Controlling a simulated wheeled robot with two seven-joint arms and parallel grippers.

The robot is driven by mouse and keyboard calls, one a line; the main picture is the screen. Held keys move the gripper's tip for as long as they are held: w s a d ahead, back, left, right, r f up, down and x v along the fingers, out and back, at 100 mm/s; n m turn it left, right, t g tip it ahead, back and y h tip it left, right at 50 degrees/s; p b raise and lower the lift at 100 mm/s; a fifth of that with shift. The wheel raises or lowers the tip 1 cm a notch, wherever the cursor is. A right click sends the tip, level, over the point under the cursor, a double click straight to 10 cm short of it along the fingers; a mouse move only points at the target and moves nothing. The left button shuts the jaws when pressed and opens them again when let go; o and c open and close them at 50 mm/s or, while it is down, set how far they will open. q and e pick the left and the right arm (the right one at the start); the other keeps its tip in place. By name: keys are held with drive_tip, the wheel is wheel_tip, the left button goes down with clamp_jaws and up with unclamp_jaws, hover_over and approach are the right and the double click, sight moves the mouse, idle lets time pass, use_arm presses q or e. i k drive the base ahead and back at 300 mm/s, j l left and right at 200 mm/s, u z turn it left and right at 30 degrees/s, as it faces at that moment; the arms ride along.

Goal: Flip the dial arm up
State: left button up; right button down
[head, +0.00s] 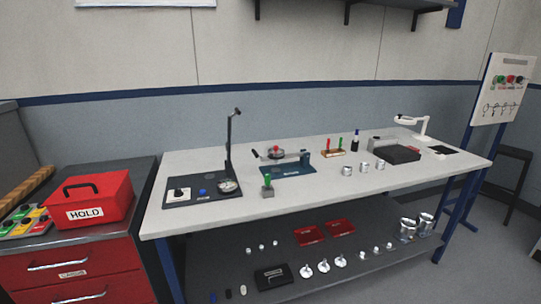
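A blue fixture plate (287,170) lies on the white workbench near its middle. On it a round dark piece with a red top (276,152) stands beside a roughly level grey arm (293,156), which runs to a dark upright post (305,160) on the right. This looks like the dial arm, but the dial is too small to make out. Left of it, a dark base plate (205,198) carries a tall black post (229,145) with a short bent top and a round glassy disc (228,186) at its foot. Neither of my grippers is in view.
A green-handled block (267,186) stands in front of the blue plate. Metal rings (347,170), a dark block (398,154) and a white lamp-like arm (413,122) are to the right. A red HOLD box (85,199) sits on the left cabinet. The bench's front edge is mostly clear.

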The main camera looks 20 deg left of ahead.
sight(281, 154)
drive_tip(key=i+l, duration=0.6)
drive_tip(key=i, duration=0.2)
